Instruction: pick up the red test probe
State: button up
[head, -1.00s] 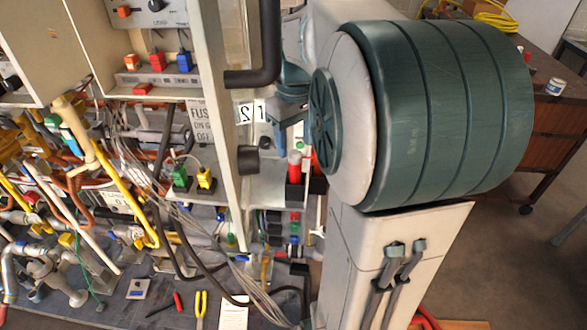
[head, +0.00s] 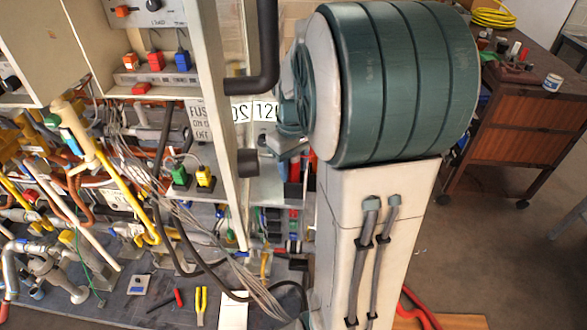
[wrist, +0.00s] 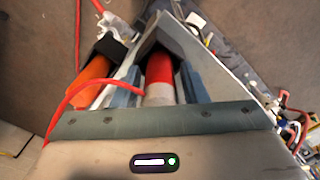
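In the wrist view, a red cylinder (wrist: 159,68) with a pale near end lies between the blue-grey fingers of my gripper (wrist: 156,84). The fingers stand apart, with dark gaps beside the cylinder. An orange-red cylinder (wrist: 93,78) lies outside the left finger, with a thin red cable (wrist: 98,80) arching across. I cannot tell which of these is the red test probe. In the head view, a red upright piece (head: 294,166) in a black holder stands behind my arm.
The panel's upright post (head: 222,130) and black pipe (head: 262,60) stand close left of my arm. Pipes and grey wires (head: 215,255) crowd the lower left. A red screwdriver-like tool (head: 179,297) and yellow pliers (head: 201,305) lie on the dark surface. A brown cabinet (head: 525,130) stands right.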

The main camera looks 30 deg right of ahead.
grip_shut()
jog(key=shift+r, duration=0.1)
notch_tip(320, 180, up, 10)
jog(key=shift+f+b, duration=0.1)
jog(key=shift+b, duration=0.4)
jog(key=shift+c, duration=2.3)
grip_release()
jog(key=shift+s, duration=0.1)
